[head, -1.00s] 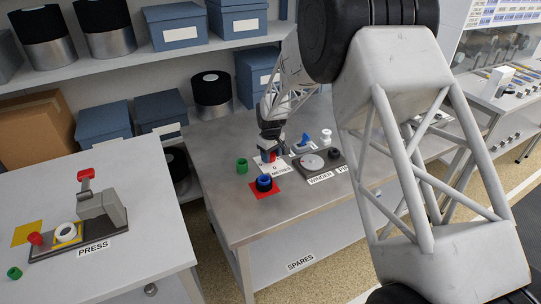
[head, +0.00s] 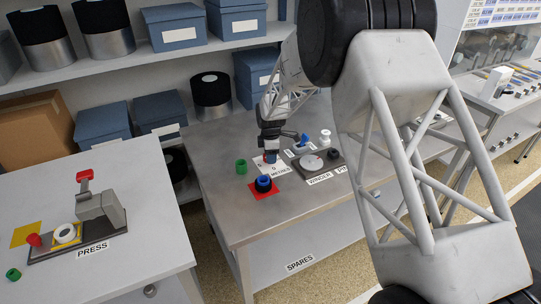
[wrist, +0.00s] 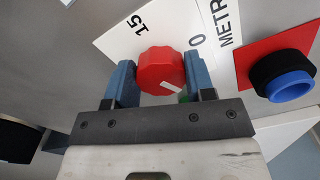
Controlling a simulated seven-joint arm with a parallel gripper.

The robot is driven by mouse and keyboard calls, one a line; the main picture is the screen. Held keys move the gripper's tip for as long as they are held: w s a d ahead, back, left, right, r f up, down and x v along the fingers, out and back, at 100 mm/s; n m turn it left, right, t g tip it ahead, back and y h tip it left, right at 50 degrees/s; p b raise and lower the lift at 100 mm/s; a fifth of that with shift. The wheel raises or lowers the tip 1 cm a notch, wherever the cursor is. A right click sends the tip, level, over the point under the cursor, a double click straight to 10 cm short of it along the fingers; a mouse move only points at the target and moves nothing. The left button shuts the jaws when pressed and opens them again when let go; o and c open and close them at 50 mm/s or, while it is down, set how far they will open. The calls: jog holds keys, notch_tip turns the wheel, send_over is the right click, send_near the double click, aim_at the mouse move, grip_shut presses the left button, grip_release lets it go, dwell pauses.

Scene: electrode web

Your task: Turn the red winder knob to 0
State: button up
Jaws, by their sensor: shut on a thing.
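The red winder knob (wrist: 161,71) sits on a white dial card (wrist: 117,46) marked 15, 0 and METRES in the wrist view. Its white pointer line lies toward the lower right of the knob, away from the printed 0 at the upper right. My gripper (wrist: 162,82) has its two blue fingers on either side of the knob and is shut on it. In the head view my gripper (head: 270,156) points down over the dial card (head: 291,167) and hides most of the knob.
A black and blue ring stack (head: 264,184) stands on a red square close by. A green ring (head: 241,167) is to the left. The winder plate with its pale disc (head: 311,164) is to the right. The front of the metal table (head: 235,215) is clear.

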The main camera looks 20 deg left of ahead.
jog(key=n, duration=0.6)
jog(key=shift+w+a+r, duration=0.1)
jog(key=shift+w+a, duration=0.05)
jog(key=n, duration=0.7)
jog(key=shift+a, duration=0.15)
jog(key=o, duration=0.9)
jog(key=shift+r, duration=3.85)
